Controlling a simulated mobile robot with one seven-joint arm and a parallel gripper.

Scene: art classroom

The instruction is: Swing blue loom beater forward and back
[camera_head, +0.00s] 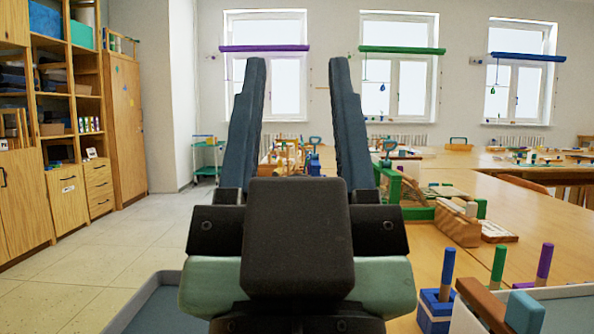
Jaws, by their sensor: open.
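My gripper (296,70) fills the middle of the view. Its two long dark fingers are wide apart, with nothing between their tips. I cannot tell for certain which part is the blue loom beater. Beyond the fingers, on the table, a small blue piece with a handle (314,163) shows between them, partly hidden by my gripper. At the lower right, a blue upright peg (448,268) stands in a blue block (434,308), apart from my gripper.
Green (498,265) and purple (545,262) pegs stand at the lower right near a grey tray edge (570,292). Wooden blocks (457,222) lie on the long table (545,225). Shelves and cabinets (75,120) line the left wall. The tiled floor (120,235) there is clear.

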